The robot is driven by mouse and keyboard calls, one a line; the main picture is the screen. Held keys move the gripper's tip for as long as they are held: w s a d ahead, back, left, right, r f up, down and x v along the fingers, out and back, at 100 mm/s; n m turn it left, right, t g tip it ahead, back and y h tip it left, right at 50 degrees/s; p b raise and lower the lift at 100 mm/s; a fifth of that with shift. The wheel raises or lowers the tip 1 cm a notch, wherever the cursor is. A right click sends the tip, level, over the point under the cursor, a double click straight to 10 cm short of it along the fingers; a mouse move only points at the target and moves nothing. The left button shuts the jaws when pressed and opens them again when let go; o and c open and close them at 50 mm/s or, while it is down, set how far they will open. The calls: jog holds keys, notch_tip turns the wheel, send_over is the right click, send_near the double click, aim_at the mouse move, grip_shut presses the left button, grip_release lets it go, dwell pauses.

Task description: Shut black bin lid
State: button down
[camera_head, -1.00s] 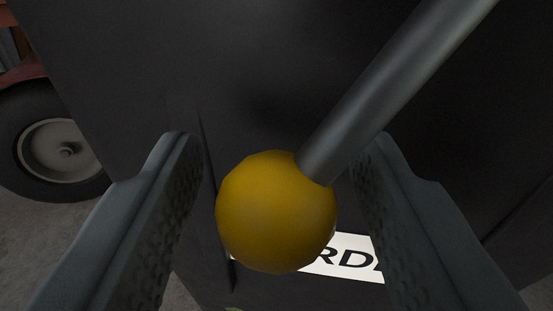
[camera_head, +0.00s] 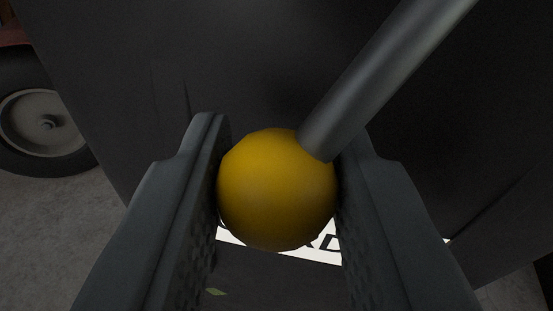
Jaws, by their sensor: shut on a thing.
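The black bin (camera_head: 260,75) fills most of the view behind my gripper. A yellow ball knob (camera_head: 277,190) sits at the end of a dark grey rod (camera_head: 390,75) that runs up to the right. My gripper (camera_head: 278,195) is shut on the yellow knob, with one finger against each side of it. A white label (camera_head: 320,255) with black letters shows on the bin just below the knob, partly hidden by the knob and fingers. I cannot tell how far open the lid stands from this close view.
A wheel with a black tyre and grey hub (camera_head: 45,123) stands at the left, under something red. Grey concrete floor (camera_head: 60,230) shows at the lower left and is clear there.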

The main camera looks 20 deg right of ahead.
aim_at(268, 223)
jog(key=shift+f, duration=0.15)
jog(key=shift+t, duration=0.4)
jog(key=f, duration=0.1)
jog(key=w+f, duration=0.1)
jog(key=f, duration=0.1)
jog(key=shift+w+d+f, duration=0.35)
jog(key=shift+r, duration=0.1)
dwell(0.4)
jog(key=c, duration=1.1)
grip_release()
jog(key=shift+c, duration=0.2)
jog(key=shift+s, duration=0.1)
jog(key=v, duration=1.7)
jog(key=shift+o, duration=0.2)
jog(key=shift+s+a, duration=0.1)
jog(key=shift+a, duration=0.1)
